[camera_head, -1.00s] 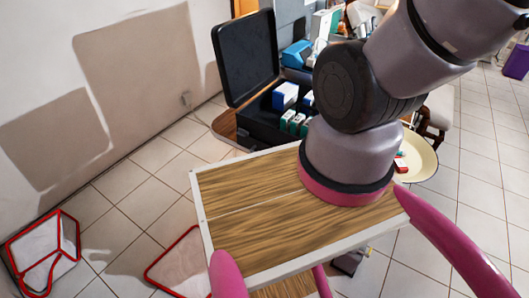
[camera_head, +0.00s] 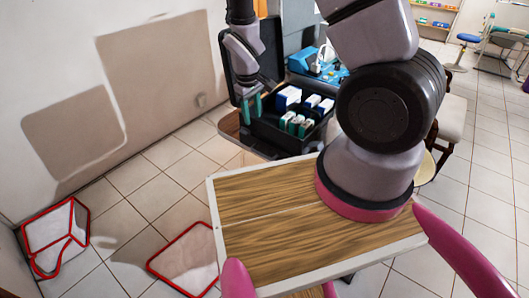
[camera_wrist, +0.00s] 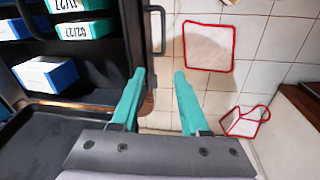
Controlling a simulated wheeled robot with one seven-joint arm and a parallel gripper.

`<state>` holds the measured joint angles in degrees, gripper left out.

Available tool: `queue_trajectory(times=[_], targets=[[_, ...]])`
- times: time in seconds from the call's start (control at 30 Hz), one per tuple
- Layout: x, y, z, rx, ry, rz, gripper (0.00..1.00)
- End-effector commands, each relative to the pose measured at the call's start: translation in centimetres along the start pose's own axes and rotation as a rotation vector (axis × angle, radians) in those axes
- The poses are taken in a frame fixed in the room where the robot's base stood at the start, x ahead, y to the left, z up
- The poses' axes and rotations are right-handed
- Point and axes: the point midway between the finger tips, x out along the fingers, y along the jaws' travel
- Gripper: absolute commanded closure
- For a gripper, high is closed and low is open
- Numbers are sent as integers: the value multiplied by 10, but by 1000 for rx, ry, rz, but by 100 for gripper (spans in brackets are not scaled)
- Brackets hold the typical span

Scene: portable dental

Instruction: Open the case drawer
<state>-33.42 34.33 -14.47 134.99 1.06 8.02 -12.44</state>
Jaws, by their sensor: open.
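The black case (camera_head: 268,131) stands open on a wooden stand, its lid raised, with small boxes inside. In the wrist view the case's edge (camera_wrist: 133,35) runs down the left of centre, with a dark bar handle (camera_wrist: 161,32) on its outer side. I cannot make out the drawer front. My gripper (camera_head: 252,104) is at the case's left front side in the head view. In the wrist view my gripper (camera_wrist: 159,73) has its two teal fingers apart, with nothing between them. The handle lies just beyond the fingertips, roughly in line with the gap; touching cannot be told.
The wooden stand (camera_head: 230,123) shows beside the case. Blue equipment (camera_head: 303,62) is behind it. Red-edged white pieces (camera_head: 186,262) lie on the tiled floor at the front left. A wall is at left.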

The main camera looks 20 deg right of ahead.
Motion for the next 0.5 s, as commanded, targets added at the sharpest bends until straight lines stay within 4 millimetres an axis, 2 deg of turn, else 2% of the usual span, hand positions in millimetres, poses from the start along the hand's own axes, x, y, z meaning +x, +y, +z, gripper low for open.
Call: queue_trajectory(times=[0.03,0.1,0.37,0.5], targets=[[15,-4,5,-36,-20,11,55],[29,-7,8,-73,-33,23,55],[54,-9,13,-113,-47,36,55],[76,-9,15,-112,-48,35,55]])
